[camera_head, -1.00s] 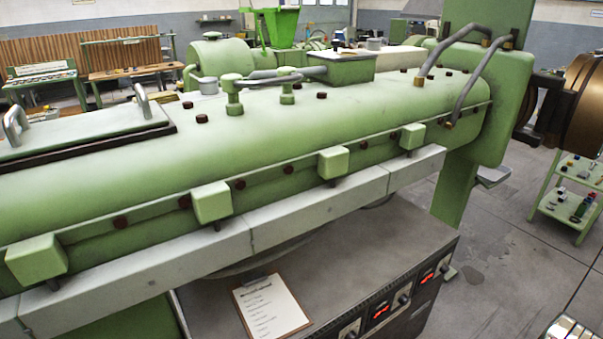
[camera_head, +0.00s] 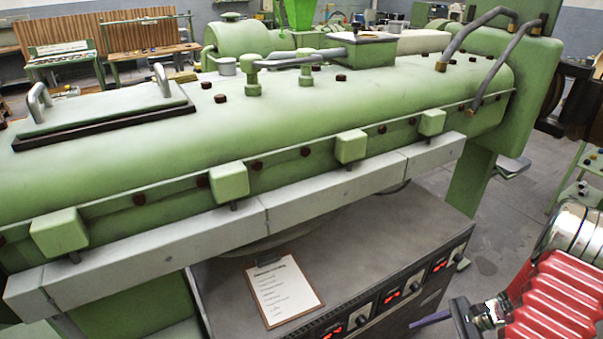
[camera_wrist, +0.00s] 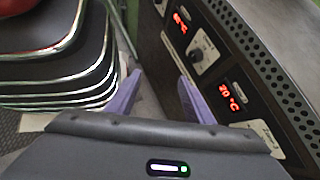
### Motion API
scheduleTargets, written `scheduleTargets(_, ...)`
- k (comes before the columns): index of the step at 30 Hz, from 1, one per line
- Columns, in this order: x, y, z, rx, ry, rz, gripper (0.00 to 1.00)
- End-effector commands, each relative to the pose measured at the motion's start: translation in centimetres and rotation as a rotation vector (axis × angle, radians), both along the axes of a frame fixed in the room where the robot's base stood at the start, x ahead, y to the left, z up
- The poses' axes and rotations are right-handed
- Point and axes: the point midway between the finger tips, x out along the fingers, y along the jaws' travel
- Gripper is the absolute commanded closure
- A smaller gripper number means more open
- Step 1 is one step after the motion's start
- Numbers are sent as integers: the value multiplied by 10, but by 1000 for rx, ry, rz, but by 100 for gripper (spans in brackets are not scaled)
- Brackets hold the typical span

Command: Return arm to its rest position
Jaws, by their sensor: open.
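My gripper (camera_wrist: 159,82) shows in the wrist view as two purple fingers set well apart, with nothing between them. It is beside the front of a dark control cabinet with red-lit displays (camera_wrist: 233,95), and I cannot tell the exact gap. In the head view my arm, with a red ribbed sleeve and metal rings, enters at the lower right.
A long green extruder (camera_head: 300,110) crosses the head view above the grey cabinet top (camera_head: 375,225), where a clipboard (camera_head: 284,290) lies. Grey floor (camera_head: 490,245) shows between cabinet and cart.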

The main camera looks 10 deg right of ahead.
Motion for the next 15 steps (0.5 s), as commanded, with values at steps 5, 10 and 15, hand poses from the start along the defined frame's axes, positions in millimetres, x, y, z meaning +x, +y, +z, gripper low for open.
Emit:
scheduleTargets(5,-1,15,32,-107,-30,149,52)
scheduleTargets(10,-3,29,59,-202,-60,286,52)
scheduleTargets(15,-5,43,85,-294,-93,417,52)
